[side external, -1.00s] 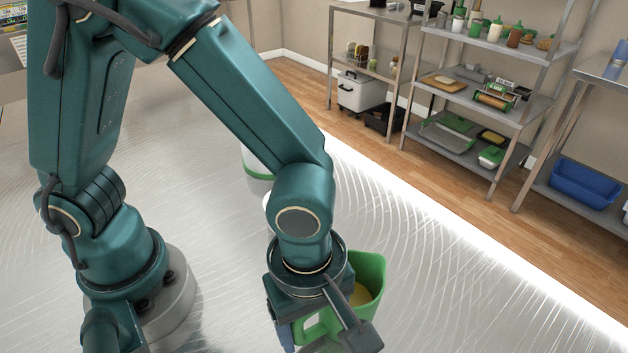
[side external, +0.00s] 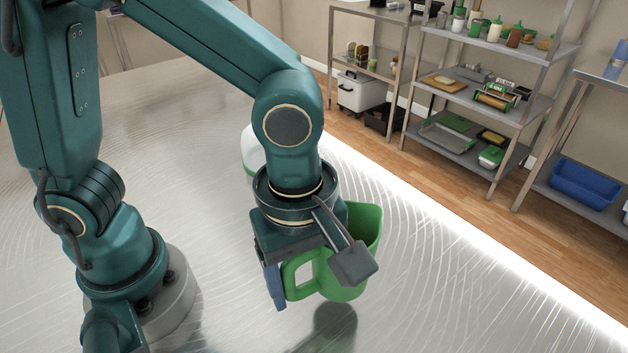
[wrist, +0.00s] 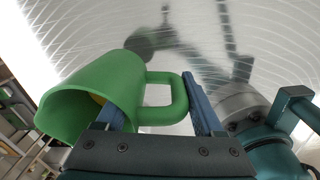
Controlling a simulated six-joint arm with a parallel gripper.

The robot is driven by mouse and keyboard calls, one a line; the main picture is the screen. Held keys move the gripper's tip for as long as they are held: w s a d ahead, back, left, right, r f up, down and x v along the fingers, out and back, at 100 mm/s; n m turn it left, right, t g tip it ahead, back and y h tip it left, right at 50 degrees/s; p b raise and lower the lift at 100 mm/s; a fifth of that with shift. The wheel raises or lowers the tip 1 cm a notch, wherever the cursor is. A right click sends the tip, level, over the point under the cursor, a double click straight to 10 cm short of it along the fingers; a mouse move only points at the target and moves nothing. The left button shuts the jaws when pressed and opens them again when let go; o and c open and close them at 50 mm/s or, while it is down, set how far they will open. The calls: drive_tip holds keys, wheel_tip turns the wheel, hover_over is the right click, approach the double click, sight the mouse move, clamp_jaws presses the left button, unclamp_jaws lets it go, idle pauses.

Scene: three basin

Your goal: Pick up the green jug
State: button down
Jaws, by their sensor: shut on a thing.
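The green jug (side external: 368,228) hangs in my gripper (side external: 312,280), clear of the shiny metal table, with a dark reflection on the table below it. It looks roughly upright in the side view. In the wrist view the jug (wrist: 98,82) is at left, its mouth toward the lower left and a bit of yellow inside. The jaws are shut on the jug at the handle. My wrist hides part of the jug in the side view.
A white container with a green band (side external: 252,152) stands on the table, partly hidden behind my arm. The table (side external: 460,290) is bare to the right of the jug, up to its bright edge. Metal shelves (side external: 470,100) stand beyond on the floor.

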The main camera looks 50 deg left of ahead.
drive_tip(key=w+a+r, duration=0.3)
drive_tip(key=a+r, duration=0.2)
drive_tip(key=a, duration=0.3)
idle(0.4)
drive_tip(key=shift+r, duration=0.15)
drive_tip(key=c, duration=0.9)
unclamp_jaws()
clamp_jaws()
drive_tip(key=shift+m, duration=0.3)
